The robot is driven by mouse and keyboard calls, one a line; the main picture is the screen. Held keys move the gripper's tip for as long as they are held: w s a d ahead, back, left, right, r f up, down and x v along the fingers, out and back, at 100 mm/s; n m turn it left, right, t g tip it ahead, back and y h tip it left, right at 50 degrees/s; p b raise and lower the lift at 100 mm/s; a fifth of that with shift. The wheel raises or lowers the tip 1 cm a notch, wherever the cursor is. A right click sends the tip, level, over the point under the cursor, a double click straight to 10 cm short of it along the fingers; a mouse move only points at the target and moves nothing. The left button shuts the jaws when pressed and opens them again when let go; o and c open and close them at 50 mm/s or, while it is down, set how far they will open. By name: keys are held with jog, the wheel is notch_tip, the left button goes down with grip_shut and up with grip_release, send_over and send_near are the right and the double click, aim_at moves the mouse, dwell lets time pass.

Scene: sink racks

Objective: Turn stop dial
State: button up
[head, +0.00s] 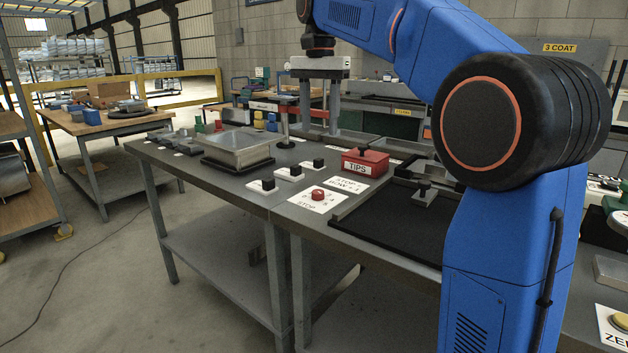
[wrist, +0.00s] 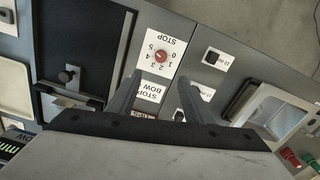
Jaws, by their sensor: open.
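The stop dial (head: 318,193) is a small round red knob on a white card marked STOP, with numbers around it, near the front edge of the grey bench. In the wrist view the red dial (wrist: 161,56) appears just beyond and between my fingertips, with the card's print upside down. I cannot tell which number it points at. My gripper (head: 320,128) is open and empty, pointing down, well above the bench and apart from the dial. In the wrist view my gripper's two fingers (wrist: 159,77) are spread wide.
A card reading STOP and BOW (head: 348,185) lies behind the dial, near a red TIPS box (head: 365,162). Small black-topped blocks on white cards (head: 268,184) stand to the left. A black tray (head: 395,222) lies to the right, and a metal basin (head: 237,146) farther left.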

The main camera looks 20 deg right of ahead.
aim_at(318, 191)
jog(key=f, duration=1.7)
jog(key=shift+w+f, duration=0.15)
jog(key=shift+w, duration=0.05)
jog(key=c, duration=1.1)
